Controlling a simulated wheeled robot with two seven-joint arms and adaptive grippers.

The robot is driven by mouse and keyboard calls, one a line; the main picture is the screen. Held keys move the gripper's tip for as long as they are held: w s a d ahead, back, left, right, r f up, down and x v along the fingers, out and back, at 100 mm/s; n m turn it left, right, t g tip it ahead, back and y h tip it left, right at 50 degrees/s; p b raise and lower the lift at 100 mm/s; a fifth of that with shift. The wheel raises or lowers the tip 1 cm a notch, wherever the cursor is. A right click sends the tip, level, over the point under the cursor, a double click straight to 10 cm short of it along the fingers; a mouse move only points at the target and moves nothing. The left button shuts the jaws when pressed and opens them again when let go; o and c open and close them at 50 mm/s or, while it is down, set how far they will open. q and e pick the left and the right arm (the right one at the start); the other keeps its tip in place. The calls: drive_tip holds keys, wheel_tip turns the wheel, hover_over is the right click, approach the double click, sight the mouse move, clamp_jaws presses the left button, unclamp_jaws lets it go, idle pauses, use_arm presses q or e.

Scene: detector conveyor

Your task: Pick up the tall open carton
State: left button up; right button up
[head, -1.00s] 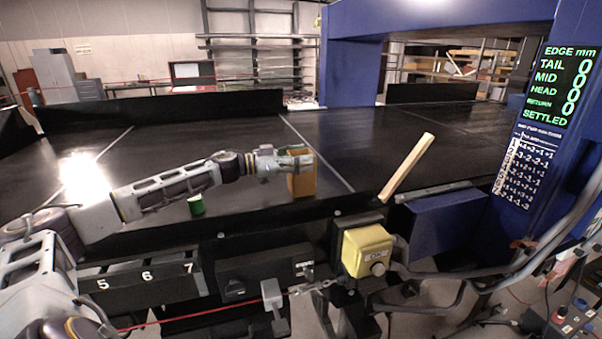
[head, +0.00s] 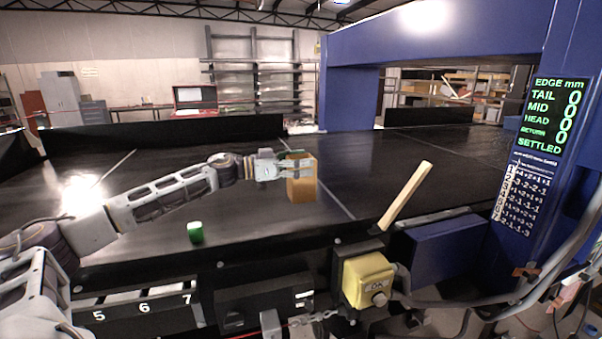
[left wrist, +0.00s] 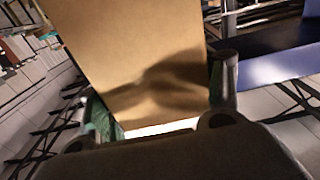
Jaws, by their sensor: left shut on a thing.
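In the left wrist view the carton's tan face (left wrist: 140,60) fills the middle, between the two fingers of the gripper (left wrist: 160,110). I cannot tell whether the carton's base touches the belt. The carton's inside is hidden. My right gripper is not in view.
A pale wooden bar (head: 405,196) rises at the right, above a yellow button box (head: 366,280). A blue frame (head: 347,85) spans the belt behind. The belt's middle is clear.

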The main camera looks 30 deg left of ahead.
use_arm(q)
wheel_tip(320, 180, up, 11)
drive_tip(key=p, duration=0.3)
drive_tip(key=shift+f, duration=0.15)
drive_tip(key=shift+f, duration=0.15)
idle(0.6)
